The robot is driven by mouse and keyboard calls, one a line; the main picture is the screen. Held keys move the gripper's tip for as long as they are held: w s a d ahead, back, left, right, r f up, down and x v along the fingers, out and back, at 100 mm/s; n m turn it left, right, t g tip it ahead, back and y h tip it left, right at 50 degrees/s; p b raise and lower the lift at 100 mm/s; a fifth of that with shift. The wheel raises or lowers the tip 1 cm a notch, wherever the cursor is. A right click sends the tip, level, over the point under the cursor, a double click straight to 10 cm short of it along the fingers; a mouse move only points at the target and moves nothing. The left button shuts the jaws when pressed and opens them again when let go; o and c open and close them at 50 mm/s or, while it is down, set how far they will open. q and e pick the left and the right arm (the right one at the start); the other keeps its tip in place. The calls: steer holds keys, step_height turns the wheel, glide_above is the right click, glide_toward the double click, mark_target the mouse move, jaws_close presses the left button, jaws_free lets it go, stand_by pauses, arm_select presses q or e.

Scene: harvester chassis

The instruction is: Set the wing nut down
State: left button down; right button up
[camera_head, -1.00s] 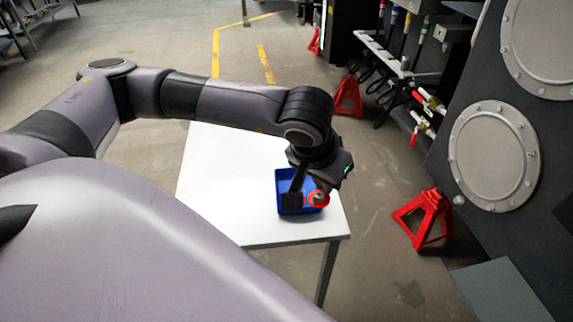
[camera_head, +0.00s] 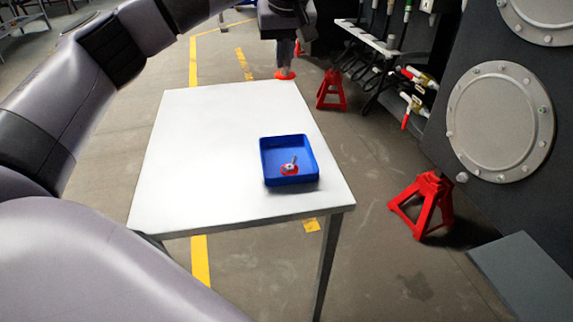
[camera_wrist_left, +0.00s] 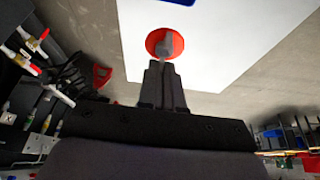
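My left gripper (camera_head: 286,62) hangs near the top of the head view, above the floor just past the table's far edge. Its fingers (camera_wrist_left: 163,82) are closed on the grey part of the wing nut (camera_wrist_left: 165,44), which has a round red disc. The disc also shows below the fingers in the head view (camera_head: 285,75). A similar red piece with a grey metal stem (camera_head: 290,167) lies inside the blue tray (camera_head: 270,144). The held nut is clear of the tray and table. My right gripper is not seen.
The white table (camera_head: 205,150) is bare apart from the tray near its right side. Red jack stands (camera_head: 331,90) and (camera_head: 424,205) stand on the floor to the right. The dark chassis panel with round covers (camera_head: 500,122) fills the right side.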

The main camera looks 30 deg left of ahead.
arm_select(q)
step_height(320, 180, down, 20)
steer(key=b, duration=0.3)
steer(key=shift+r, duration=0.1)
steer(key=c, duration=1.3)
jaws_free()
